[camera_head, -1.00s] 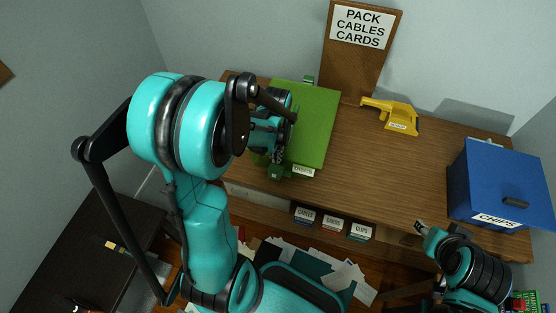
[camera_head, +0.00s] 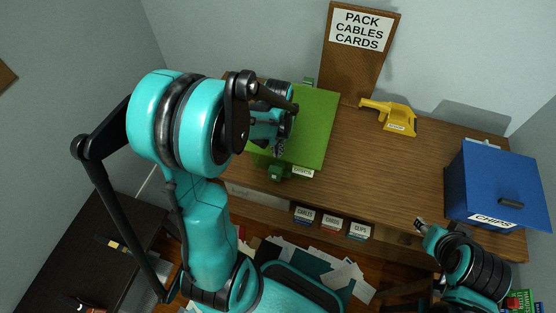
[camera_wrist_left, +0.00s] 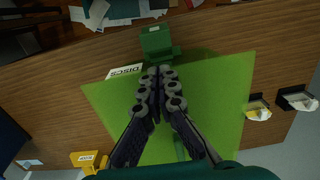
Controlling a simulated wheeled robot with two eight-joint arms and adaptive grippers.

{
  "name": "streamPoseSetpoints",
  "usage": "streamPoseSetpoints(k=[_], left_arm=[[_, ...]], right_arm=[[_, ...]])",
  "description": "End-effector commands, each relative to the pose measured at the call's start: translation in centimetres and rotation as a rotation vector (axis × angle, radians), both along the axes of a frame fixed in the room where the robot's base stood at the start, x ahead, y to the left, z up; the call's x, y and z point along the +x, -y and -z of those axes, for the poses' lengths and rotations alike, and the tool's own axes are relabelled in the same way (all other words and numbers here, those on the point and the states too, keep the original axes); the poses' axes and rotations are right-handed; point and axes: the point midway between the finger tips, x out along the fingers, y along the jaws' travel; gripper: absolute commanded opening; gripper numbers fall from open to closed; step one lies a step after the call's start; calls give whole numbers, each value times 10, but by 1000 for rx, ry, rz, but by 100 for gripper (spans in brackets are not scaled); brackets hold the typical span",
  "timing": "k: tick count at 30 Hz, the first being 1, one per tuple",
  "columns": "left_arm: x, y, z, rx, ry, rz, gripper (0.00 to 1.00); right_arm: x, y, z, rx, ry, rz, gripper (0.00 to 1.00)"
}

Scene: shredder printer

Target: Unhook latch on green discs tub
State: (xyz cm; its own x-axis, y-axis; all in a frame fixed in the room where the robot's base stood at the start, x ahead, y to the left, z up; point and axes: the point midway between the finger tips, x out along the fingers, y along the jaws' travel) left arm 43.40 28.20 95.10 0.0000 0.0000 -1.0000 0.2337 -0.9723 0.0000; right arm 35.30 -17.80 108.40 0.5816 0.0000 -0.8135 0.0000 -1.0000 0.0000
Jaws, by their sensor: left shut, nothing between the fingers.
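The green discs tub (camera_head: 318,125) stands at the left of the wooden desk, its flat green lid facing up. Its white DISCS label (camera_wrist_left: 124,72) is at the front edge. The green latch (camera_head: 277,174) juts from the front beside the label; in the left wrist view the latch (camera_wrist_left: 156,40) lies just beyond my fingertips. My left gripper (camera_head: 279,151) is shut and empty, over the lid's front edge behind the latch. Whether its tips touch the latch cannot be told. My left arm hides the tub's left part. My right gripper (camera_head: 420,224) is by the desk's front right edge.
A blue CHIPS box (camera_head: 490,185) stands at the desk's right. A yellow tool-shaped item (camera_head: 396,118) lies at the back middle. The PACK CABLES CARDS sign (camera_head: 360,28) stands behind. Small labelled boxes (camera_head: 331,224) sit below the front edge. The desk's middle (camera_head: 375,165) is clear.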

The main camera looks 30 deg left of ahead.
Motion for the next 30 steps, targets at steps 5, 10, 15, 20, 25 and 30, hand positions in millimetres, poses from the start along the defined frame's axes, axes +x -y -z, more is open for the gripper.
streamPoseSetpoints(k=[5, 10, 15, 20, 25, 30], left_arm=[[0, 0, 0, 0, 0, 0, 0], [0, 0, -4, 0, 0, 0, 0], [0, 0, -20, 0, 0, 0, 0], [0, 0, -37, 0, 0, 0, 0], [0, 0, -55, 0, 0, 0, 0], [0, 0, -70, 0, 0, 0, 0]], right_arm=[[0, 0, 0, 0, 0, 0, 40], [0, 0, -3, 0, 0, 0, 40], [0, 0, -16, 0, 0, 0, 40], [0, 0, -29, 0, 0, 0, 40], [0, 0, -42, 0, 0, 0, 40], [0, 0, -53, 0, 0, 0, 40]])
